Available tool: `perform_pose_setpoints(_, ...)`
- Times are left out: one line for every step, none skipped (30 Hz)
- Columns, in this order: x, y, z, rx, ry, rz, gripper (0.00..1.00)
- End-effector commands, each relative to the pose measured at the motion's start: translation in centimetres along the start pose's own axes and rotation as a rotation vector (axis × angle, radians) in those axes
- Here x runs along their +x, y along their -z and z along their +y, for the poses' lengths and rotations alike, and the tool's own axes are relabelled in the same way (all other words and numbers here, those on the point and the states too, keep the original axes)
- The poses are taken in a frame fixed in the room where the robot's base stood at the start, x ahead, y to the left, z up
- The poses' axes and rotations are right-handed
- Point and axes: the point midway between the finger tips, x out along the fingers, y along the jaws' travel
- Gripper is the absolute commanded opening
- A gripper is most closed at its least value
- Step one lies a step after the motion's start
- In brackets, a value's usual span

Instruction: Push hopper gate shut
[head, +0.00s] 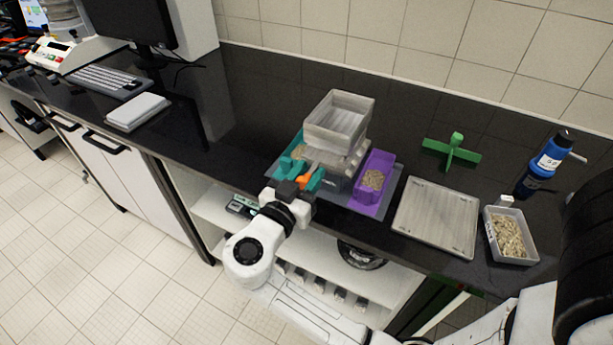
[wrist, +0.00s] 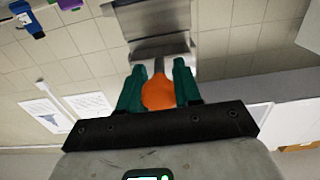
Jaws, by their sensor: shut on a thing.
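The hopper (head: 338,118) is a grey, open-topped box on a grey shaker body on the bench. An orange gate handle (head: 306,181) sticks out at its front left, toward me. In the wrist view the orange handle (wrist: 159,93) has a grey stem leading to the grey metal of the hopper (wrist: 157,20). My gripper (head: 303,175) has teal fingers. It is shut on the orange handle, with one finger on each side, as the wrist view also shows (wrist: 158,85). How far the gate plate sits inside the hopper is hidden.
A purple tray (head: 363,199) with grains stands right of the shaker. Further right are a grey flat plate (head: 436,217), a green cross-shaped piece (head: 453,151), a clear tub of grains (head: 526,250) and a blue bottle (head: 547,158).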

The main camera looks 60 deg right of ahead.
Motion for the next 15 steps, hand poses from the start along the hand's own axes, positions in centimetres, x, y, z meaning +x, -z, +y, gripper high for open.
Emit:
perform_pose_setpoints(0.6, -0.4, -0.1, 0.006, 0.000, 0.000, 0.00)
perform_pose_setpoints(0.9, -0.5, -0.1, 0.006, -0.001, 0.000, 0.00)
perform_pose_setpoints(1.5, -0.6, 0.0, 0.007, -0.002, 0.000, 0.00)
perform_pose_setpoints(1.9, -0.6, 0.0, 0.008, -0.001, 0.001, 0.00)
perform_pose_setpoints(2.3, -0.6, 0.0, 0.007, -0.001, 0.001, 0.00)
perform_pose_setpoints(2.8, -0.6, 0.0, 0.007, -0.001, 0.001, 0.00)
perform_pose_setpoints(3.2, -0.5, -0.1, 0.007, -0.001, 0.002, 0.00)
perform_pose_setpoints(3.6, -0.5, 0.0, 0.007, -0.001, 0.001, 0.00)
perform_pose_setpoints(4.0, -0.4, -0.1, 0.008, 0.000, 0.001, 0.00)
perform_pose_setpoints(4.3, -0.3, -0.1, 0.007, 0.001, 0.001, 0.00)
perform_pose_setpoints(4.5, -0.3, -0.1, 0.005, 0.001, 0.001, 0.00)
perform_pose_setpoints(4.7, -0.2, 0.0, 0.004, 0.000, 0.001, 0.00)
perform_pose_setpoints(4.8, -0.2, 0.0, 0.004, 0.000, 0.001, 0.00)
perform_pose_setpoints(5.0, -0.1, 0.0, 0.004, 0.001, 0.001, 0.00)
perform_pose_setpoints(5.0, 0.0, 0.0, 0.003, 0.001, 0.001, 0.00)
